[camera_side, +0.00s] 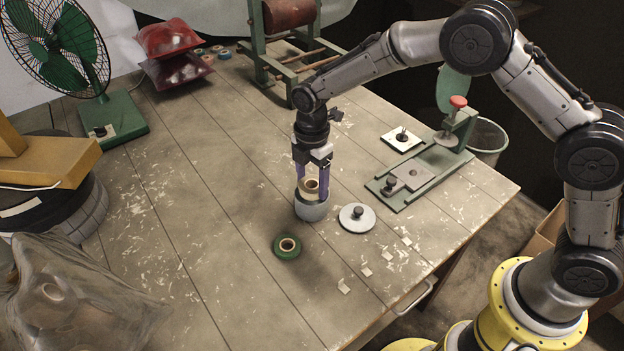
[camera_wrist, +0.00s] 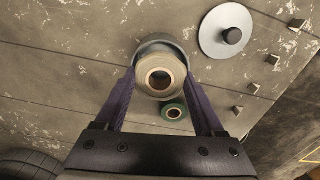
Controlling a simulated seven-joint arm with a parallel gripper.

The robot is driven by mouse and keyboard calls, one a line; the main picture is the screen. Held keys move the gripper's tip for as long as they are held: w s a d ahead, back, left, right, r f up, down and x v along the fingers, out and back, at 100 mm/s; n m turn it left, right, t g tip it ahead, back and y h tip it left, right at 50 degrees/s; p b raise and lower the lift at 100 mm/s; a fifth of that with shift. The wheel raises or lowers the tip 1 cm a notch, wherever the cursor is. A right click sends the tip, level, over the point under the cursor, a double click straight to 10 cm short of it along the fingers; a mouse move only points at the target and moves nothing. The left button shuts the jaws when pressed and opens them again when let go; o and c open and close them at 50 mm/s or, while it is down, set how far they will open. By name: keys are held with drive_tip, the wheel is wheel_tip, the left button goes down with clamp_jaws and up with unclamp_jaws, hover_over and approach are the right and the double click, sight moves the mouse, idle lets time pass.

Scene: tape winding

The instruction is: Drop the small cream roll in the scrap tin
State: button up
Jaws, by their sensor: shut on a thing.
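The small cream roll (camera_side: 311,195) is between the two purple fingers of my gripper (camera_side: 313,180), which is shut on it. In the wrist view the roll (camera_wrist: 160,62) faces the camera, its brown core and dark hole showing. The round grey scrap tin (camera_side: 312,211) stands on the table right under the roll. The roll is at or just above the tin's mouth; I cannot tell whether its lower edge is inside.
A green roll (camera_side: 287,247) lies in front of the tin. A round grey lid with a dark knob (camera_side: 350,222) lies to its right, with several pale scraps nearby. A green tape stand (camera_side: 425,172) is further right. The table left of the tin is clear.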

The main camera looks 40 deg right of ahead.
drive_tip(key=o, duration=1.3)
drive_tip(key=shift+o, duration=0.2)
drive_tip(key=shift+r, duration=0.1)
drive_tip(key=shift+r, duration=2.95)
